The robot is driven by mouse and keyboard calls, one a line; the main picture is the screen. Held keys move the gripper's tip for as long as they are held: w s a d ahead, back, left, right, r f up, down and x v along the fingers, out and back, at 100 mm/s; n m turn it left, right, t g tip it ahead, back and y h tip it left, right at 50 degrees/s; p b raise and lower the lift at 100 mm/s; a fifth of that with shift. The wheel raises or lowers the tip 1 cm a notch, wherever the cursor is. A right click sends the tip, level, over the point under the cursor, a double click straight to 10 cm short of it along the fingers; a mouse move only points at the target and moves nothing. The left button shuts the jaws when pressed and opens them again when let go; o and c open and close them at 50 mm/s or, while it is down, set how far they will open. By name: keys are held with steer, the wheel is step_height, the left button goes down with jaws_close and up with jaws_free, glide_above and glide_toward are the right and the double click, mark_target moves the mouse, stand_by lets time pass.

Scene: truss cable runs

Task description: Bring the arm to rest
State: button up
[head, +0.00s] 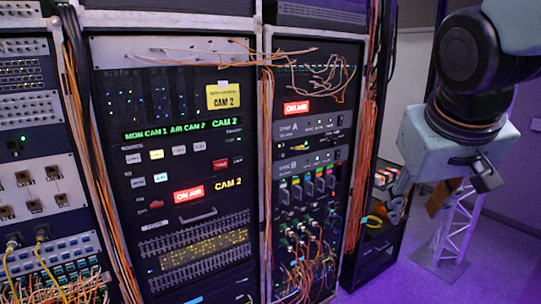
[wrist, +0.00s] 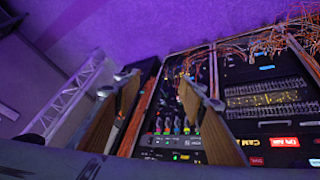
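My gripper (head: 417,208) hangs from my arm at the right of the head view, in front of a white lattice truss and to the right of the equipment racks. Its fingers point down and stand apart with nothing seen between them. In the wrist view my gripper (wrist: 157,85) shows two brown-padded fingers spread wide, with a gap between them. The racks lie beyond the fingers there, and I see no contact with them.
The white truss (head: 452,230) stands on the purple-lit floor; it also shows in the wrist view (wrist: 72,97). A low black cabinet (head: 372,262) stands left of it, below the gripper. Tall racks (head: 180,50) with orange cables fill the left and middle. Floor at lower right is clear.

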steer(key=s+a+f+b, duration=0.1)
steer(key=s+a+f, duration=0.1)
steer(key=s, duration=0.5)
steer(key=s+a+f+g+y+b, duration=0.1)
steer(key=s+a+f, duration=0.1)
steer(key=s, duration=0.5)
steer(key=s+a+f+y+b, duration=0.1)
steer(key=s+a+f, duration=0.2)
steer(key=s, duration=0.4)
steer(key=shift+s+g, duration=0.25)
steer(key=shift+g, duration=0.15)
steer(key=shift+o, duration=0.2)
